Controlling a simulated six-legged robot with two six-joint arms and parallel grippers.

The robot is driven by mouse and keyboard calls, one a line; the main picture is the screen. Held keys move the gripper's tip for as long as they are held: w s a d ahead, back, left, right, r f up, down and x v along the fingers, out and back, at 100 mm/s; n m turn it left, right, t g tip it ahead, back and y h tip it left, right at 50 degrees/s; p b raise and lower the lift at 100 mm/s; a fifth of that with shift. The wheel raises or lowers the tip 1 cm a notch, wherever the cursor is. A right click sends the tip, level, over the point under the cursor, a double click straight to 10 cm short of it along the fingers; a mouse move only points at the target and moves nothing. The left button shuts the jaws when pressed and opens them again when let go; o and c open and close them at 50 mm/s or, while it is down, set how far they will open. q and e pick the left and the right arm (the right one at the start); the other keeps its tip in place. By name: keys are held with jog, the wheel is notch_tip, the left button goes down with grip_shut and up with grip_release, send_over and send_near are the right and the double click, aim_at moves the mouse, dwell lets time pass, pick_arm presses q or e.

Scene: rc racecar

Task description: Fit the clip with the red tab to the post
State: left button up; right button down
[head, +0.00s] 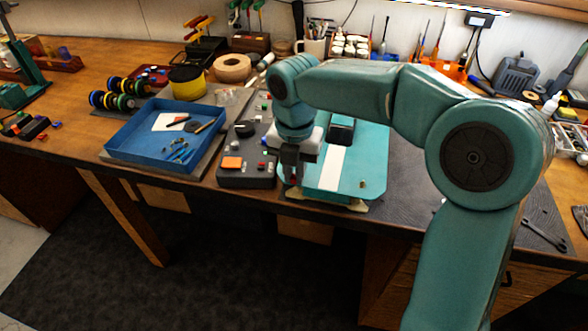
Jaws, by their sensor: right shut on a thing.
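My right gripper (293,172) points down at the near left edge of the teal car body panel (370,165) with its white stripe. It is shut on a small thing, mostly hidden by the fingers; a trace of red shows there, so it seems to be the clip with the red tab. I cannot tell whether the clip touches a post. A small brass-coloured post (362,184) stands at the panel's near right part. Any post under my gripper is hidden. My left gripper is out of view.
A dark parts block (232,180) with orange, red and green pieces stands just left of my gripper. A blue tray (125,152) with pliers lies further left. A grey mat (405,205) extends right, with a wrench (542,235) on it. Tools line the back.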

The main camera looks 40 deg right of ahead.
jog(key=shift+w+d+p, duration=0.3)
jog(key=shift+d, duration=0.05)
dwell(0.3)
jog(key=c, duration=1.1)
grip_release()
jog(key=shift+o, duration=0.2)
notch_tip(320, 180, up, 16)
jog(key=p, duration=0.3)
jog(key=shift+r, duration=0.1)
